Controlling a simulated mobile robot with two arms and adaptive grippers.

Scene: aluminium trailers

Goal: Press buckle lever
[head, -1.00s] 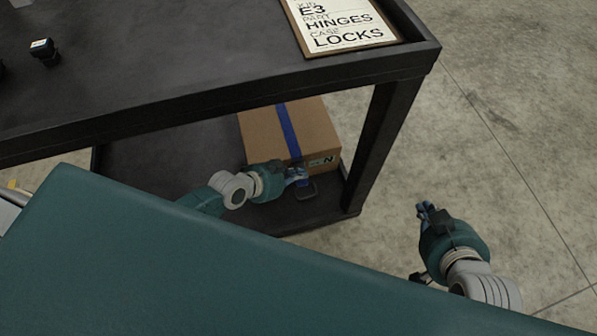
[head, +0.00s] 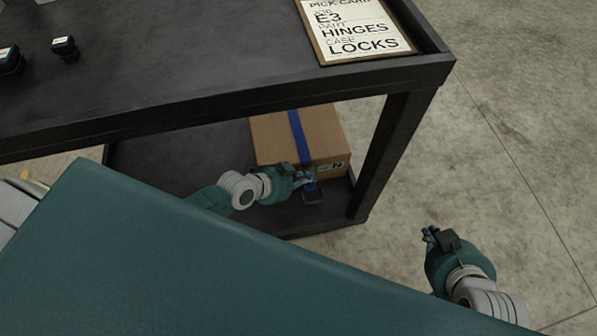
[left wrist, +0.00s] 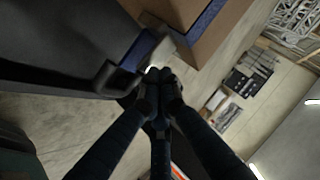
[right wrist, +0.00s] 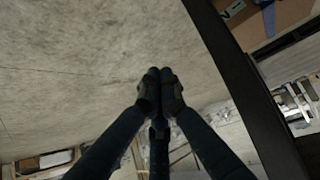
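A cardboard box (head: 285,130) with a blue strap (head: 299,135) over it sits on the cart's lower shelf. The dark buckle (head: 313,196) lies at the strap's lower end, at the box's front. My left gripper (head: 308,178) is just above and beside the buckle; contact cannot be told. In the left wrist view its fingertips (left wrist: 157,74) are together with nothing seen between them, near the strap (left wrist: 140,49) and a dark buckle part (left wrist: 108,76). My right gripper (head: 431,235) hangs over the floor, its fingertips (right wrist: 160,74) together and empty.
The cart's dark top (head: 180,70) overhangs the box, with a pick card (head: 355,25) and small black cases (head: 65,47) on it. A cart leg (head: 385,150) stands right of the box. My teal body fills the foreground. Open floor (head: 500,130) lies right.

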